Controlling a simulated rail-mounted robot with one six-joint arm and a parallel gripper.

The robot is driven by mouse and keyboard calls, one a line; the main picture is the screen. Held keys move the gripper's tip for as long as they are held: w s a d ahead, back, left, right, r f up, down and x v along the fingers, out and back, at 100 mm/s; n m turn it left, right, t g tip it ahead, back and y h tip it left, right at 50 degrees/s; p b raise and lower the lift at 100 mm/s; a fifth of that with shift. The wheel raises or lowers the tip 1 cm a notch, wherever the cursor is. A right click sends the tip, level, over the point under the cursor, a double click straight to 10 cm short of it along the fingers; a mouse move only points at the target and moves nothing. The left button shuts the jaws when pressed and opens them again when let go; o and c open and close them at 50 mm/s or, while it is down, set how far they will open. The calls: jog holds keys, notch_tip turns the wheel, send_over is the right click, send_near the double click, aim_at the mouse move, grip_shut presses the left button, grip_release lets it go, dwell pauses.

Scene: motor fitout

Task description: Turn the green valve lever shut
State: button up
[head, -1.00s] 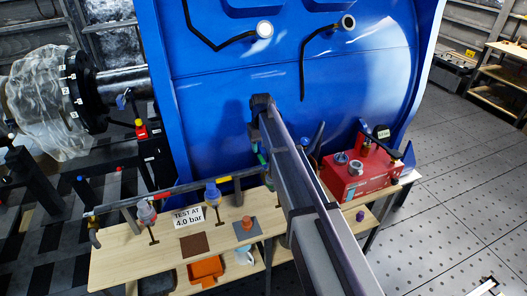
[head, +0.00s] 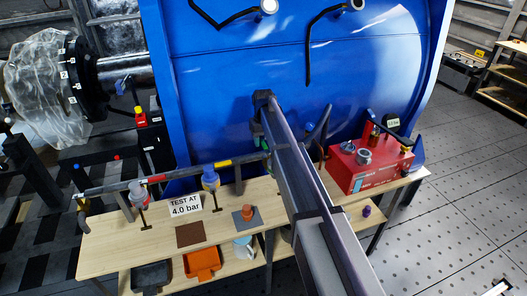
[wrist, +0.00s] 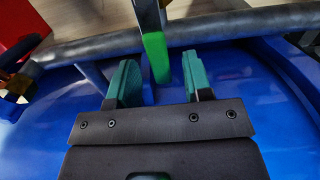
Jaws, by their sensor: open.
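The green valve lever (wrist: 156,58) shows in the wrist view as a narrow bar with a bright green face and a dark upper part. It passes across the grey pipe (wrist: 85,47), with its green end toward my gripper. My gripper (wrist: 159,64) has two green ribbed fingers, spread open. The lever's end appears between them, nearer the left finger, with gaps visible on both sides. I cannot tell how deep it lies between them. In the head view my arm largely covers the gripper and lever.
A blue tank (head: 370,75) stands behind the bench (head: 130,238). The bench holds a red pump box (head: 345,176), a "TEST AT 4.0 bar" sign (head: 185,205) and a pipe with several valves. An orange tray (head: 202,262) and black tray (head: 152,275) sit low in front.

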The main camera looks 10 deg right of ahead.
jog(key=shift+f, duration=0.1)
grip_shut()
dwell(0.4)
